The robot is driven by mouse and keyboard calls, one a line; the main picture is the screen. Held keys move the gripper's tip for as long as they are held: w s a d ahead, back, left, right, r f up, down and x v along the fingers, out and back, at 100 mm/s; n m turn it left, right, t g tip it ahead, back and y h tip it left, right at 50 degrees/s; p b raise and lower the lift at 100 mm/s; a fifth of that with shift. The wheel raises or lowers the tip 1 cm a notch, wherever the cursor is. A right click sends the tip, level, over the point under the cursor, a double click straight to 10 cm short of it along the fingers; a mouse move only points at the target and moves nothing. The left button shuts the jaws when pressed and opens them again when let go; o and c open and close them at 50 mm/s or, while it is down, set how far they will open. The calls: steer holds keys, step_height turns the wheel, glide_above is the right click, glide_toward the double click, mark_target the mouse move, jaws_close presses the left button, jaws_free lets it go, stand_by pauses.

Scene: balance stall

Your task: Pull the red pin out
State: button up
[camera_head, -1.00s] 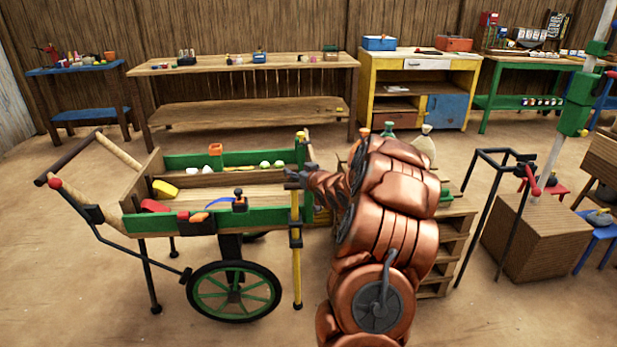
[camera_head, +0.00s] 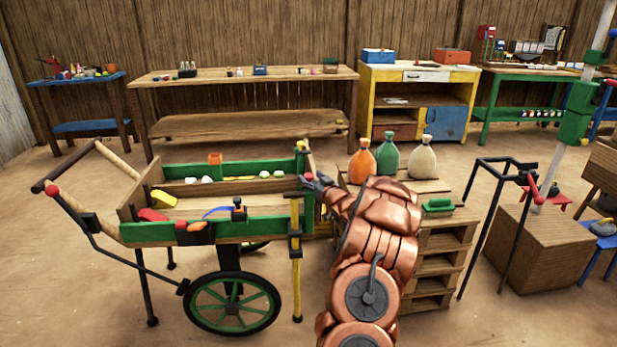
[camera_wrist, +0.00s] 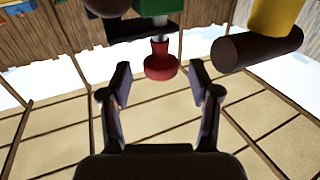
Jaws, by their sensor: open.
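The red pin shows in the wrist view as a round red knob (camera_wrist: 160,66) on a short metallic shaft. The shaft runs into a dark bracket (camera_wrist: 143,30) beside a green block (camera_wrist: 158,7). My gripper (camera_wrist: 160,70) is open, with one finger on each side of the knob in the picture; I see no contact, and the knob appears to be just beyond or level with the fingertips. In the head view my gripper (camera_head: 308,182) is at the right end of the green-sided cart (camera_head: 268,226), and the pin cannot be made out there.
A yellow post (camera_head: 296,262) with dark clamps stands beside the gripper; a yellow cylinder and dark bar (camera_wrist: 257,48) show close on the right in the wrist view. A pallet stack (camera_head: 447,240) with several bags (camera_head: 388,158) stands right of the cart. Open floor lies in front.

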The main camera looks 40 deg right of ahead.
steer(key=shift+x, duration=1.05)
steer(key=shift+c, duration=0.4)
jaws_close()
